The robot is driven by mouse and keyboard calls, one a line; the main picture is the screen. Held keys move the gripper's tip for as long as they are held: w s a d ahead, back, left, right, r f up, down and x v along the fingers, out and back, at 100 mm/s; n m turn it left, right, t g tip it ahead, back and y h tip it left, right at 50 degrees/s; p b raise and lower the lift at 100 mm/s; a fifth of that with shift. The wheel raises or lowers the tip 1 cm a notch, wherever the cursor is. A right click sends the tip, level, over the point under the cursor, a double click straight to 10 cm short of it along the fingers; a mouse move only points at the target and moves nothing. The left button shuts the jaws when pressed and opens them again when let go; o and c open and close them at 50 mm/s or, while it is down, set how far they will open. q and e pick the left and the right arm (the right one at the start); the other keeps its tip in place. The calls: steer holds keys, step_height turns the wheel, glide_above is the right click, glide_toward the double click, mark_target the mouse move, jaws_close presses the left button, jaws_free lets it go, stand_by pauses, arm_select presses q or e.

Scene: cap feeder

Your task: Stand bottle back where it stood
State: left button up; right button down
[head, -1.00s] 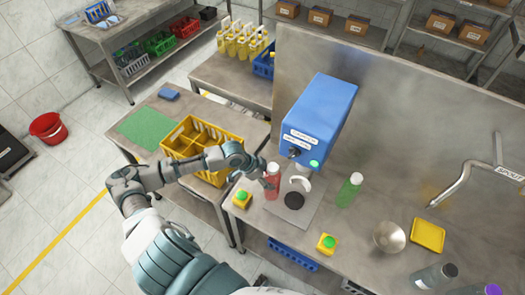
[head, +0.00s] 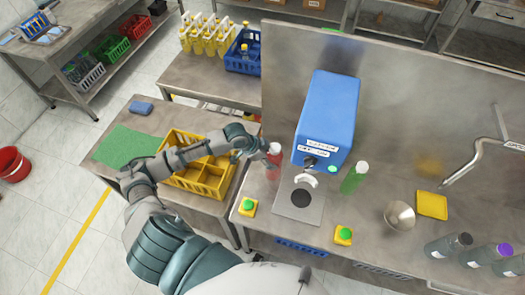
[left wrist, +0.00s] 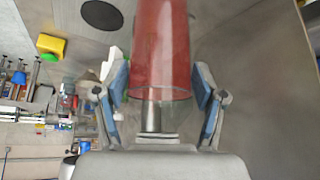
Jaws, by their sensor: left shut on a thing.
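A red bottle (head: 274,160) is at the left of the blue feeder (head: 326,118). My left gripper (head: 262,152) is shut on it from the left. In the left wrist view the red bottle (left wrist: 160,50) lies between the two blue-padded fingers (left wrist: 160,92). I cannot tell whether its base touches the table. A green bottle (head: 354,178) with a pale cap stands right of the feeder. The dark disc (head: 300,198) on the feeder's plate is empty. My right gripper is out of view.
A yellow crate (head: 185,180) stands on the side table, left of the bottle. Green-topped yellow buttons (head: 248,207) (head: 343,235) sit near the front edge. A metal bowl (head: 399,215), a yellow tray (head: 432,205) and several dark bottles (head: 449,245) are at the right.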

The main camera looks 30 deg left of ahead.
arm_select(q)
steer(key=w+a+f, duration=0.3)
steer(key=a+f, duration=0.1)
steer(key=a, duration=0.1)
steer(key=shift+w+p, duration=0.25)
steer(key=shift+p, duration=0.2)
steer(key=shift+a, duration=0.1)
steer(key=o, duration=1.7)
steer(key=shift+f, duration=0.1)
steer(key=shift+c, duration=0.2)
steer(key=shift+o, duration=0.7)
steer(key=shift+s+a, duration=0.1)
steer(key=shift+a, duration=0.1)
steer(key=v, duration=1.2)
steer(key=shift+b, duration=0.3)
